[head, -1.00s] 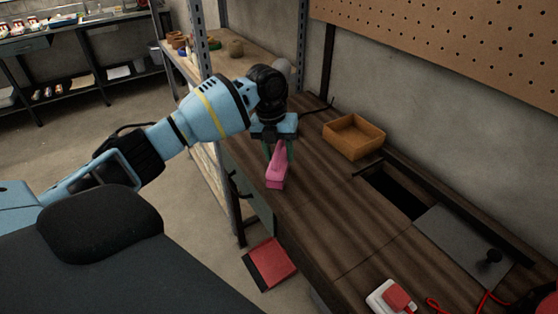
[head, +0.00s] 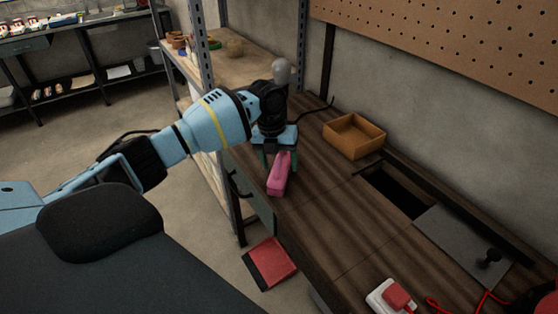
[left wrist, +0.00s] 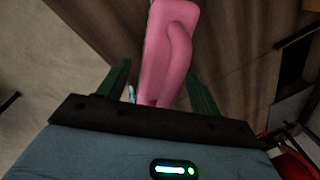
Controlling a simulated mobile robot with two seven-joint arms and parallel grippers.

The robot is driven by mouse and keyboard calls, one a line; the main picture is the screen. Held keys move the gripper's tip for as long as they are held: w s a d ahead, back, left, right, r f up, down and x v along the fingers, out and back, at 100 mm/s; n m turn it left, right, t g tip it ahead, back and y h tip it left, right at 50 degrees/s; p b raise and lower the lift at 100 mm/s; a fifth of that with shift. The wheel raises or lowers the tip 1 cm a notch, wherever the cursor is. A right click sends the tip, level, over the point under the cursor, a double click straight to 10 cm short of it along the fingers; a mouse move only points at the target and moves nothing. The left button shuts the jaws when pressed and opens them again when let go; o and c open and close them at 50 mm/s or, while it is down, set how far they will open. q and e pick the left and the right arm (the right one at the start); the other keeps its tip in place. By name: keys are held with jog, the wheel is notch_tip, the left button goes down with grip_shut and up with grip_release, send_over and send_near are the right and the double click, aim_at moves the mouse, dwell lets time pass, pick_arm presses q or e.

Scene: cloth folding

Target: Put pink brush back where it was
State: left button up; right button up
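The pink brush (head: 279,175) lies on the dark wooden worktop (head: 330,215) near its left edge. Its near end points toward the front of the worktop. My left gripper (head: 279,160) is over its far end, with green fingers spread on both sides. In the left wrist view the brush (left wrist: 168,50) lies between the two fingers (left wrist: 158,85), with a clear gap to the left finger. The gripper looks open and the brush seems to rest on the wood. Part of the far end is hidden by the gripper. My right gripper is not in view.
An open orange-brown box (head: 353,137) stands behind on the right. A dark rectangular opening (head: 397,191) and a grey plate (head: 463,245) lie further right. A red and white item (head: 391,297) is at the front. A metal shelf (head: 215,120) stands left. A red flat object (head: 271,262) is below.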

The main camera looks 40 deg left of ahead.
pick_arm(q)
notch_tip(320, 180, up, 12)
jog(key=a, duration=0.1)
jog(key=shift+s+a, duration=0.3)
jog(key=shift+s, duration=0.05)
jog(key=shift+r, duration=0.1)
jog(key=shift+c, duration=0.5)
dwell(1.1)
